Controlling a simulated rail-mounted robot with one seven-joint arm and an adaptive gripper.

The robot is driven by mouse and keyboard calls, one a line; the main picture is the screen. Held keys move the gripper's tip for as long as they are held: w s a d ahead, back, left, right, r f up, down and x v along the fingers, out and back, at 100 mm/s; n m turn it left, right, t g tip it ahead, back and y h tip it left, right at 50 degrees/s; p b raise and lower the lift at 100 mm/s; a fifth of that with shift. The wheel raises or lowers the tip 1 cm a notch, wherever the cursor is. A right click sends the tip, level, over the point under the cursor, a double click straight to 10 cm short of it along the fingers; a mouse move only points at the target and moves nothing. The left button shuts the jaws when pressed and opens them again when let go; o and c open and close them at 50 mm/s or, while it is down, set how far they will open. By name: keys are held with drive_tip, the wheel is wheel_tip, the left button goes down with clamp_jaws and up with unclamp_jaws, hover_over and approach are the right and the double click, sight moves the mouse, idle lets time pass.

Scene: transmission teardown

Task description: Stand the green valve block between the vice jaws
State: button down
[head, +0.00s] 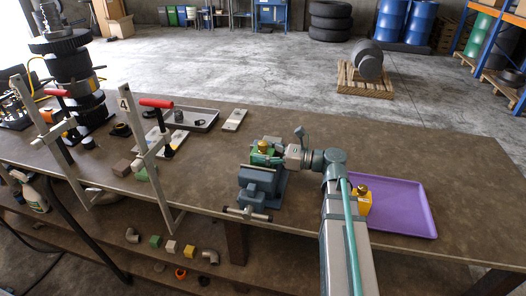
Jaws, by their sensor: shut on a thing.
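The green valve block (259,158), with a brass-coloured fitting on top, is at the blue-grey vice (259,181), over or between its jaws. It looks upright, but how deep it sits and whether it touches the jaws cannot be told at this size. My gripper (277,148) reaches in from the right and is shut on the green block. The fingertips are small and partly hidden against the block and vice.
A purple tray (412,205) lies to the right, with a yellow block (362,201) on it, partly behind my arm. Two clamps with red handles (157,103) stand at the left. A grey tray (200,118) and a light plate (234,120) lie behind.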

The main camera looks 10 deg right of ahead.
drive_tip(key=shift+c, duration=1.7)
unclamp_jaws()
drive_tip(key=shift+r, duration=0.45)
drive_tip(key=b+v, duration=0.2)
drive_tip(key=v, duration=1)
drive_tip(key=shift+b, duration=0.4)
drive_tip(key=shift+a+r, duration=0.1)
drive_tip(key=shift+r, duration=0.05)
